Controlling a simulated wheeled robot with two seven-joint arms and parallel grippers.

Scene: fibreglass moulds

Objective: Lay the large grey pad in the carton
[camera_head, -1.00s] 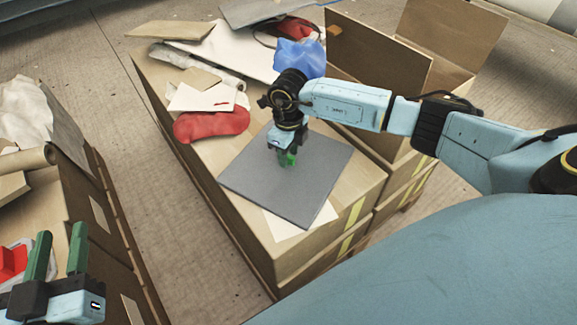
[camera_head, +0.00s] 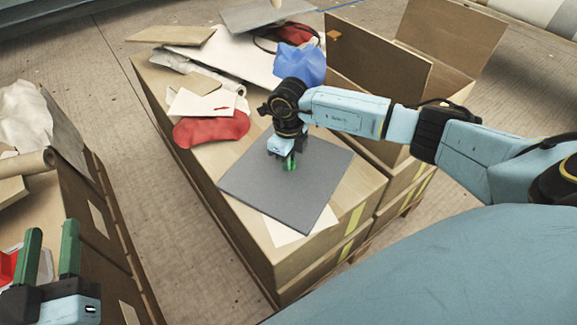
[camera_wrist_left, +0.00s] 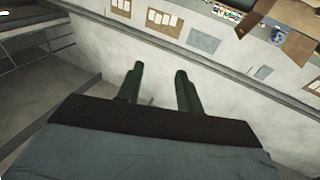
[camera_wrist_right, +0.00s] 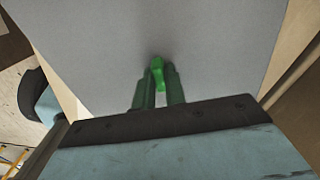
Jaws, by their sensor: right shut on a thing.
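The large grey pad (camera_head: 256,188) is flat and square, over the top of the cardboard box stack in the head view. It fills much of the right wrist view (camera_wrist_right: 220,50). My right gripper (camera_head: 288,160) is over the pad's middle, shut on a bright green tab (camera_wrist_right: 157,70) that stands up from the pad. I cannot tell whether the pad rests on the stack or is slightly raised. The open carton (camera_head: 380,60), flaps up, stands beyond my right forearm, its inside mostly hidden. My left gripper (camera_head: 52,250) is open and empty at the lower left.
A red cushion-like piece (camera_head: 212,128), pale offcuts (camera_head: 200,103) and a crumpled blue bag (camera_head: 300,65) lie behind the pad. A white sheet (camera_head: 285,230) shows beneath its near edge. Another loaded stack (camera_head: 85,215) stands left, across a clear floor gap (camera_head: 165,190).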

